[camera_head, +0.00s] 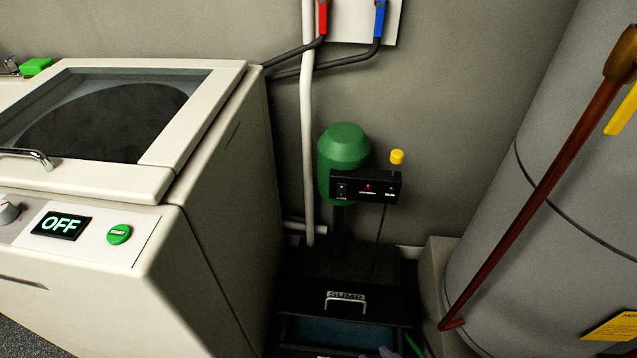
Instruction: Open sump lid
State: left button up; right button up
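The sump lid (300,299) is a dark panel low in the middle of the head view, in the gap between the washer and the tank. It carries a pale metal handle (345,299) and a "SUMP" label. Below its front edge a dark teal surface (335,333) shows; I cannot tell whether this is water or a panel, nor whether the lid is raised. Neither of my grippers is in view.
A white washer (205,225) reading "OFF" stands close on the left. A grey tank (540,200) with a copper pipe (535,215) stands on the right. Behind the lid are a green pump motor (343,160), its black control box (350,186) and a white pipe (307,130).

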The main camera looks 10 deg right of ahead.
aim_at(346, 294)
jog(key=k, duration=0.5)
jog(key=z, duration=0.95)
jog(key=i, duration=0.85)
jog(key=u, duration=1.55)
